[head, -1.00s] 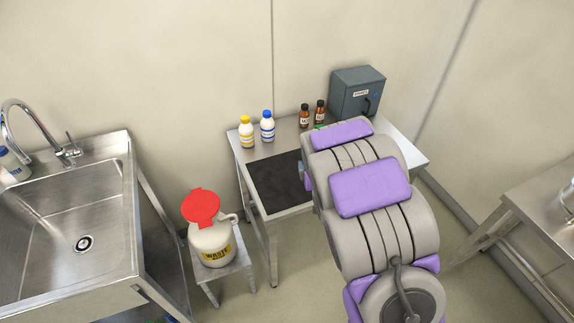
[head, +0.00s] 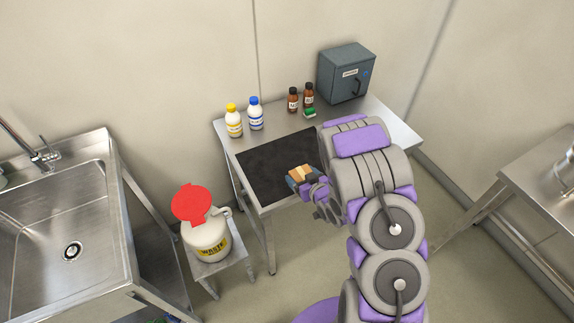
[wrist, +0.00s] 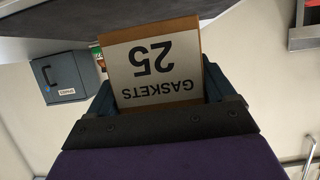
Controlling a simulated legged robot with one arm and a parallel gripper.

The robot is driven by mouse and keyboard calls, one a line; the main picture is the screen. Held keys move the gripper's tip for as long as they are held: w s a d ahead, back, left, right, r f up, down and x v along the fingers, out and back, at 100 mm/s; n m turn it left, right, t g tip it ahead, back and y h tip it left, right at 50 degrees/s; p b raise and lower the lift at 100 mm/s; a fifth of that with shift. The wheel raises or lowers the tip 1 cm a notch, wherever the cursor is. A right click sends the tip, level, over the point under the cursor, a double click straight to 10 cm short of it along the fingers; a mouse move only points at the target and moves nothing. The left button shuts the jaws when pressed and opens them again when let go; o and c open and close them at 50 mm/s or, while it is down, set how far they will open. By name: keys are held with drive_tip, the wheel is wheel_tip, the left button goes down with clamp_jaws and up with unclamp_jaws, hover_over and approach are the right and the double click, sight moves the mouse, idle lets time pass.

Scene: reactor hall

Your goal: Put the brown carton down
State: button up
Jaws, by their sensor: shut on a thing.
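The brown carton (head: 300,172) is in my gripper (head: 303,180), above or beside the near right part of the black mat in the head view. In the wrist view the carton (wrist: 158,68) fills the space between the fingers, and its white label reads "GASKETS 25" upside down. My gripper (wrist: 160,90) is shut on it. I cannot tell from these views whether the carton touches the mat. The black mat (head: 265,165) lies on the steel table (head: 395,128), and its visible part is bare.
At the table's back stand a yellow-capped bottle (head: 234,121), a blue-capped bottle (head: 256,114), two brown bottles (head: 293,100), a small green item (head: 310,113) and a grey cabinet (head: 346,73). A waste jug (head: 206,240) with a red lid stands on a stool left. A sink (head: 60,220) is further left.

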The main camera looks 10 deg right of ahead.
drive_tip(key=w, duration=0.3)
drive_tip(key=w+a, duration=0.1)
drive_tip(key=w, duration=0.2)
drive_tip(key=w+a+f+b, duration=0.1)
drive_tip(key=w, duration=0.3)
drive_tip(key=shift+a, duration=0.25)
drive_tip(key=shift+w+a, duration=0.4)
drive_tip(key=shift+w, duration=0.3)
drive_tip(key=f, duration=0.2)
drive_tip(key=f+b, duration=0.1)
drive_tip(key=shift+s+d+f, duration=0.1)
drive_tip(key=shift+d+f, duration=0.1)
drive_tip(key=shift+f, duration=0.15)
drive_tip(key=shift+r, duration=0.15)
drive_tip(key=o, duration=0.9)
drive_tip(key=shift+o, duration=0.2)
drive_tip(key=shift+s, duration=0.1)
